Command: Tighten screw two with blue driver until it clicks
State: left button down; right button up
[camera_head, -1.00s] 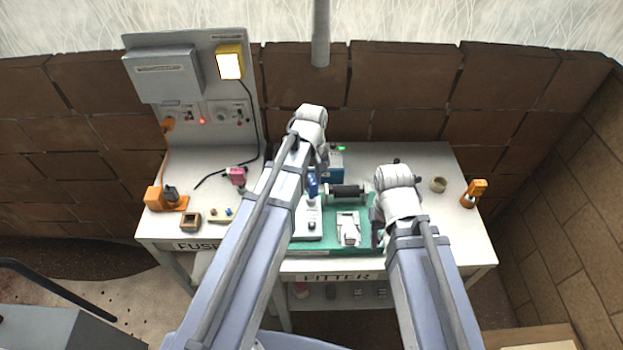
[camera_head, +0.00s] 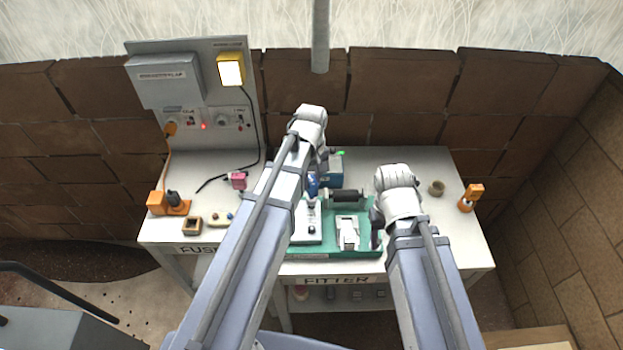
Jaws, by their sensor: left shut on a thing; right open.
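My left gripper (camera_head: 318,170) is shut on the blue driver (camera_head: 313,184), which points down over the white-grey plate (camera_head: 308,232) on the green mat (camera_head: 331,253). The driver's tip is at or just above the plate's upper end; I cannot tell whether it touches a screw. A dark knob or screw shows on the plate's lower half. Single screws are too small to tell apart. My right gripper (camera_head: 376,228) is open and empty at the mat's right edge, beside a white block-like part (camera_head: 348,233).
A pink block (camera_head: 238,180) and an orange holder (camera_head: 168,203) are at the left.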

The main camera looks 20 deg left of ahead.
pick_arm(q)
notch_tip(320, 180, up, 5)
jog(key=p, duration=0.5)
dwell(0.3)
dwell(2.6)
